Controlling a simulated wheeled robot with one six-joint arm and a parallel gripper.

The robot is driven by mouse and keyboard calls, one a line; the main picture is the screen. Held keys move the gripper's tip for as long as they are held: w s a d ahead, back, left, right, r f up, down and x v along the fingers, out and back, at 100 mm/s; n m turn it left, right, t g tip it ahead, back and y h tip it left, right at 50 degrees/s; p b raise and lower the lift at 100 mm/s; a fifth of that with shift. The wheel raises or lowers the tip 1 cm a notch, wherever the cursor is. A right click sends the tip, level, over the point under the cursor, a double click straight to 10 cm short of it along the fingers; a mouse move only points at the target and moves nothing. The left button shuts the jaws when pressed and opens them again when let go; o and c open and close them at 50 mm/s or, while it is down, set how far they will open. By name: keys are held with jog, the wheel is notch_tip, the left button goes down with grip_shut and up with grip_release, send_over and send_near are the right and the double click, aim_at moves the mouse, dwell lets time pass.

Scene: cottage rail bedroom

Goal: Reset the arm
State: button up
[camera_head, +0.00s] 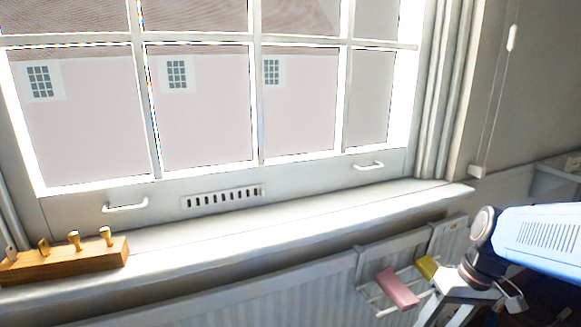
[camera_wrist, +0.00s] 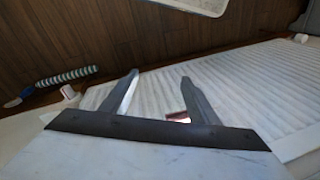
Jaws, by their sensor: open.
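My arm (camera_head: 535,240) reaches in from the right edge in the head view, with its wrist low beside the radiator rack. My gripper (camera_wrist: 159,76) is open in the wrist view, its two fingers spread apart. Nothing is seen held between them. A small reddish patch shows by the right finger's base, partly hidden.
A wooden block with pegs (camera_head: 66,262) stands on the left of the window sill (camera_head: 250,228). Below, a white radiator (camera_head: 230,304) carries a rack with a pink cloth (camera_head: 397,288) and a yellow cloth (camera_head: 427,267). A striped object (camera_wrist: 67,76) lies at left in the wrist view.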

jog(key=s+a+r+t+h, duration=0.2)
jog(key=s+a+r+t, duration=0.1)
jog(key=s+r+t, duration=0.1)
jog(key=shift+s+a+r+m, duration=0.25)
jog(key=shift+s+r, duration=0.45)
jog(key=shift+s, duration=0.7)
